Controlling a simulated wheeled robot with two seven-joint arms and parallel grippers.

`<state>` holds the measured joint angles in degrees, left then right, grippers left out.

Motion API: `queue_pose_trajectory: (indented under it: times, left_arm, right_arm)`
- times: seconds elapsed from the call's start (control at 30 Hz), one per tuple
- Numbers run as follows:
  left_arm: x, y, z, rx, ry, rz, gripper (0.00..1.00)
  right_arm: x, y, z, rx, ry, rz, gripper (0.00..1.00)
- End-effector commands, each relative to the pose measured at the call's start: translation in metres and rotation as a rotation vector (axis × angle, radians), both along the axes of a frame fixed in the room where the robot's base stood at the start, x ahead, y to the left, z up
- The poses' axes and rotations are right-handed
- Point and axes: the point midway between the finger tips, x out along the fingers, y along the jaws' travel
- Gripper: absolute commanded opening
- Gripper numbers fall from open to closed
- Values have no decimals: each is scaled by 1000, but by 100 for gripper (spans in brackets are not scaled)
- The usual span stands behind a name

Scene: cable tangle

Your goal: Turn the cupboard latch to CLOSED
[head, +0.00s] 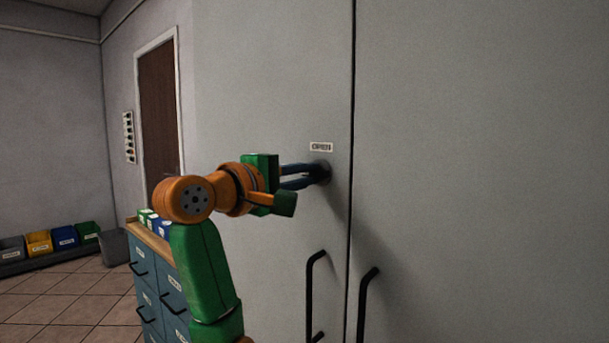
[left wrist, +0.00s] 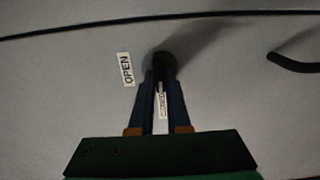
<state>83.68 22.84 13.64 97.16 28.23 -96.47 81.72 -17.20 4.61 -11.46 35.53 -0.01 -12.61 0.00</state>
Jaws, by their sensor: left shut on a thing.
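The cupboard latch (head: 325,171) is a small dark knob on the grey left door, near the gap between the doors. My left gripper (head: 314,172) reaches it from the left, with its dark blue fingers shut on it. In the left wrist view the fingers (left wrist: 161,72) meet at the dark latch and hide much of it. An OPEN label (head: 321,147) is just above the latch; it also shows in the left wrist view (left wrist: 125,69). A second small label (left wrist: 163,104) shows between the fingers, its text too small to read surely. My right gripper is not in view.
Two black door handles (head: 312,290) (head: 364,300) stand out below the latch. A blue drawer cabinet (head: 172,290) stands left, behind my left arm. Several coloured bins (head: 40,243) lie along the far wall. The cupboard face right of the latch is clear.

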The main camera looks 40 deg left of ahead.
Motion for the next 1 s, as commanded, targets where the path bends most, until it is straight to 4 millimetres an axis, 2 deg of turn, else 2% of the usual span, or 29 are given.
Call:
queue_pose_trajectory:
  times: [0.17, 0.2, 0.3, 0.63, 0.9, 1.0]
  left_arm:
    - [-1, 0, 2, -2, -8, 1, 0]
    - [-1, 0, 3, -2, -8, 1, 18]
    - [0, 0, 2, -1, -7, 1, 45]
    - [-5, 1, 0, 1, -4, 1, 45]
    - [-58, 5, -1, 0, -8, 2, 45]
    - [-68, 5, 0, 0, -7, 0, 45]
  right_arm:
    - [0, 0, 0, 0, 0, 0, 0]
    - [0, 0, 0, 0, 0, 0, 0]
    - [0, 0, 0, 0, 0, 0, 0]
    - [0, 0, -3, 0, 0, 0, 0]
    - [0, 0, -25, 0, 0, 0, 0]
    - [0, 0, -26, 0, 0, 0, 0]
